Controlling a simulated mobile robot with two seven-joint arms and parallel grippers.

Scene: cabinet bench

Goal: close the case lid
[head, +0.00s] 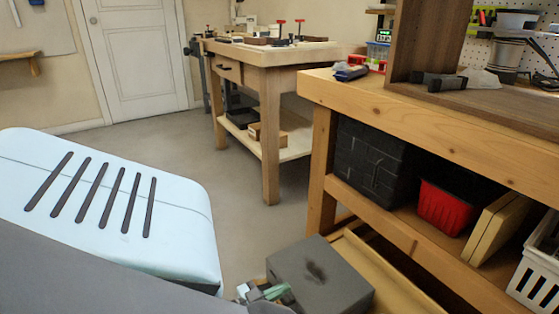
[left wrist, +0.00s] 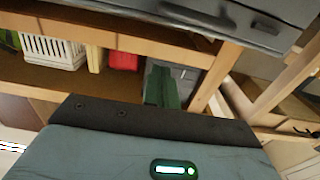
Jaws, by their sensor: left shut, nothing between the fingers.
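A dark grey case (head: 328,280) is low at the bottom middle of the head view, in front of the right bench. A broad flat grey face with a dark smudge shows. The picture edge cuts the case off, so I cannot tell how far its lid is open. My left gripper (head: 268,292) is at the left side of this grey face; I cannot tell if it touches. Its greenish fingers (left wrist: 163,86) are shut and empty in the left wrist view. A grey body with a dark handle-like part (left wrist: 240,18), apparently the case, crosses the top of that view. My right gripper is not in view.
The right wooden bench (head: 430,118) has a lower shelf with a black box (head: 370,160), a red bin (head: 443,207) and a white basket (head: 538,262). A tan board (head: 385,275) lies beside the case. A second workbench (head: 265,75) stands behind. The floor between is clear.

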